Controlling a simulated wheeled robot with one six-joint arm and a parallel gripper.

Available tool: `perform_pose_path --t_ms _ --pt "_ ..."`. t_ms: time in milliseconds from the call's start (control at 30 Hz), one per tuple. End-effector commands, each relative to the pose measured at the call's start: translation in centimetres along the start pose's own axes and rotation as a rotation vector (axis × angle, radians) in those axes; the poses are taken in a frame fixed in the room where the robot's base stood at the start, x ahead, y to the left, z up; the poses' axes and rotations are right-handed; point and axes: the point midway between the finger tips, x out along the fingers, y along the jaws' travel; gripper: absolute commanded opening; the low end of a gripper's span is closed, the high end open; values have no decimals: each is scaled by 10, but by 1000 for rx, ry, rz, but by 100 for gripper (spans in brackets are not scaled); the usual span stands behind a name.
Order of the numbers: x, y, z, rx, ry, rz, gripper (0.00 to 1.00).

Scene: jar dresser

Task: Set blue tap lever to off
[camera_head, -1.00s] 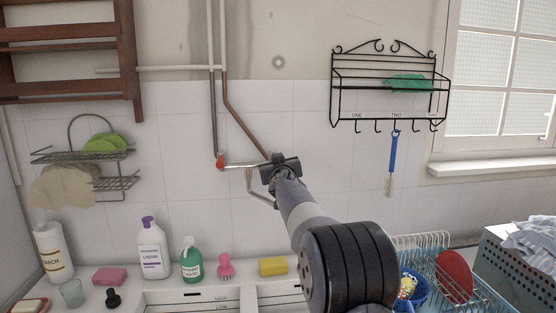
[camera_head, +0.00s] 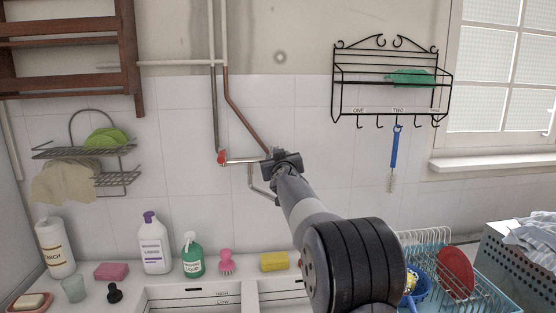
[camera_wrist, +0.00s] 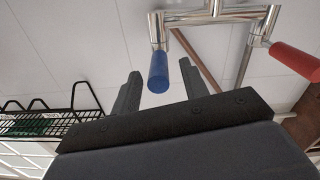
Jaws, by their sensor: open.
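The blue tap lever (camera_wrist: 158,72) shows in the wrist view, hanging from the left end of the chrome tap (camera_wrist: 215,14). My gripper (camera_wrist: 161,69) is open, with one finger on each side of the blue lever in this view. I cannot tell whether either finger touches it. In the head view my gripper (camera_head: 283,161) is in front of the right end of the tap and hides the blue lever. The red lever (camera_head: 221,158) is at the tap's left end; it also shows at the right in the wrist view (camera_wrist: 294,61).
A copper pipe (camera_head: 239,111) runs down to the tap. A black wire rack (camera_head: 390,117) with a hanging blue brush (camera_head: 394,158) is on the wall to the right. Bottles, a yellow sponge (camera_head: 274,262) and a dish rack (camera_head: 428,236) stand below.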

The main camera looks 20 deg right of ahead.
Motion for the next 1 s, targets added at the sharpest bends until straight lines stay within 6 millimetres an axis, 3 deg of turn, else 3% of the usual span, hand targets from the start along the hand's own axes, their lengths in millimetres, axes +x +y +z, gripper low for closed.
perform_pose_path --t_ms 400,600,1000 --pt "-67 -1 1 -2 3 0 42" --pt "-91 -1 0 0 1 -1 42" --pt "-100 -1 0 -1 1 0 42"
